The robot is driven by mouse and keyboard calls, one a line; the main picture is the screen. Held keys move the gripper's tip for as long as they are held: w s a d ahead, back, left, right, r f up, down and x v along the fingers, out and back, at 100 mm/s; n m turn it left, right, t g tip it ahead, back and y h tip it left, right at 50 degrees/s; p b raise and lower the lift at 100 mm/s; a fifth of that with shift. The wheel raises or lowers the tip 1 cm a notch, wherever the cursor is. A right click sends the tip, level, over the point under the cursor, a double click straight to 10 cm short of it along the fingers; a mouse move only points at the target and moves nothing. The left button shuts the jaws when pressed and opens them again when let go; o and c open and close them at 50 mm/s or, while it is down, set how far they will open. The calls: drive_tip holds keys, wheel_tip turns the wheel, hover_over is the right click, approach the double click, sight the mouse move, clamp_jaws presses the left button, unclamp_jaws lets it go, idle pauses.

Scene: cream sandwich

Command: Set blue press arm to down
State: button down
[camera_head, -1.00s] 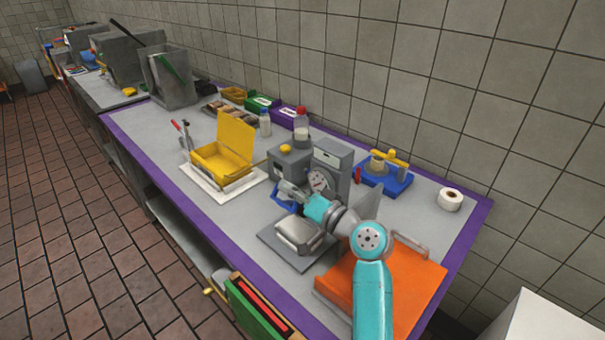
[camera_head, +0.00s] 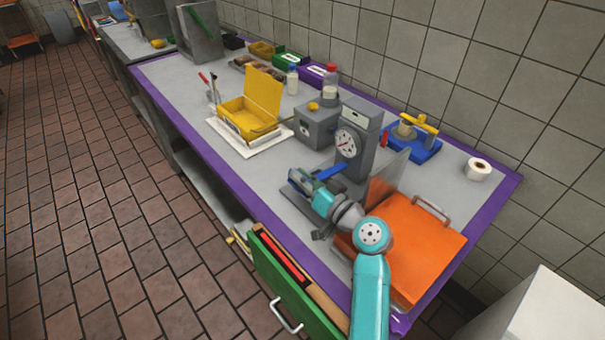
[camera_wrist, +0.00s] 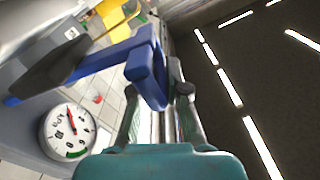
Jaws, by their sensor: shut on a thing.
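The grey press with a round dial (camera_head: 357,128) stands near the middle of the table. The blue press arm (camera_head: 329,172) reaches out from the press toward the table's front edge, and its tilt is hard to tell in the head view. In the wrist view, the blue press arm (camera_wrist: 100,62) ends in a thick blue handle between my fingers, with the dial (camera_wrist: 68,128) below left. My gripper (camera_head: 299,182), also in the wrist view (camera_wrist: 160,84), is shut on the handle. My wrist hides part of the plate under it.
A yellow open box (camera_head: 246,112) stands left of the press. A blue and yellow device (camera_head: 418,145) and a white roll (camera_head: 479,168) are behind. A green drawer (camera_head: 275,285) protrudes at the front.

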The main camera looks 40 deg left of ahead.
drive_tip(key=c, duration=1.2)
unclamp_jaws()
drive_tip(key=d, duration=0.8)
drive_tip(key=s+d, duration=0.1)
drive_tip(key=d, duration=0.3)
drive_tip(key=shift+w+r, duration=0.15)
drive_tip(key=shift+w, duration=0.1)
drive_tip(key=c, duration=0.6)
drive_tip(key=w+r, duration=0.1)
drive_tip(key=r, duration=0.1)
drive_tip(key=w+r+m+g+h, duration=0.1)
drive_tip(key=w+r, duration=0.1)
drive_tip(key=w+r+g, duration=0.1)
drive_tip(key=w+r, duration=0.1)
drive_tip(key=shift+w+r+m+h, duration=0.15)
drive_tip(key=shift+m+h, duration=0.15)
drive_tip(key=shift+h, duration=0.1)
clamp_jaws()
drive_tip(key=s+a+f, duration=0.3)
drive_tip(key=a+f, duration=0.1)
drive_tip(key=a, duration=0.6)
drive_tip(key=shift+s+f, duration=0.15)
drive_tip(key=shift+f, duration=0.15)
